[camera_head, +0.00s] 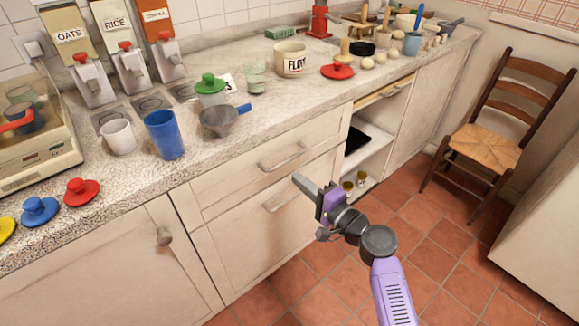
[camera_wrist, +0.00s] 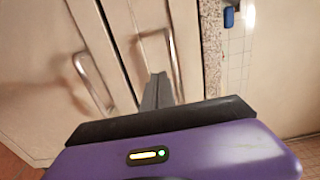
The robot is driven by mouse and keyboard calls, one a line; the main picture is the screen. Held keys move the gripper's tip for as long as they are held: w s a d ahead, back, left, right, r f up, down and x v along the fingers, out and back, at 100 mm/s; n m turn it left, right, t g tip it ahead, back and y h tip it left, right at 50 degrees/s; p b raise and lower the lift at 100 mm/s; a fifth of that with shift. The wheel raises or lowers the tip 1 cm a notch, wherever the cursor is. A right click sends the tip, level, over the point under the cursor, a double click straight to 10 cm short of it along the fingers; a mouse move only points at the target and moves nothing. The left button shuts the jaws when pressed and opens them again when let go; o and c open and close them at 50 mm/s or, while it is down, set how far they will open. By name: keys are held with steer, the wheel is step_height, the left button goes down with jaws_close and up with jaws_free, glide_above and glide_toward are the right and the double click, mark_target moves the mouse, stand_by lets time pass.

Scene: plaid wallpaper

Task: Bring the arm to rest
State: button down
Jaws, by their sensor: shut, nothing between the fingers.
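My gripper (camera_head: 304,184) is purple and grey, on my purple arm, in front of the lower cabinet. Its grey fingers are together with nothing between them and point up and left toward the drawer fronts. In the wrist view my gripper (camera_wrist: 157,92) also shows its fingers together, with cabinet fronts and metal handles beyond. I cannot tell how small the gap to the fronts is. The arm reaches up from the bottom right of the head view over the tiled floor.
The drawers carry metal handles (camera_head: 283,157). An open compartment (camera_head: 375,160) lies to their right. The counter (camera_head: 270,105) holds a blue cup (camera_head: 164,134), a white mug (camera_head: 118,137), a strainer (camera_head: 220,121) and a flour pot (camera_head: 290,60). A wooden chair (camera_head: 488,143) stands at right, beyond free floor.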

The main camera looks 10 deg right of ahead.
steer(key=s+d+r+n+t+h, duration=0.1)
steer(key=s+d+h, duration=0.2)
steer(key=d+h, duration=0.25)
steer(key=s+d+n+h+p, duration=0.3)
steer(key=s+d+n+h, duration=0.1)
steer(key=s, duration=1.1)
steer(key=s+a+r+n+g+p, duration=0.1)
steer(key=s+r+n+p, duration=0.2)
steer(key=s, duration=1.2)
steer(key=s+r+n+p, duration=0.3)
steer(key=s+r, duration=0.5)
steer(key=s, duration=0.8)
steer(key=shift+s+a+r+n+g, duration=0.15)
steer(key=shift+a+r+n+g, duration=0.25)
steer(key=shift+n, duration=0.1)
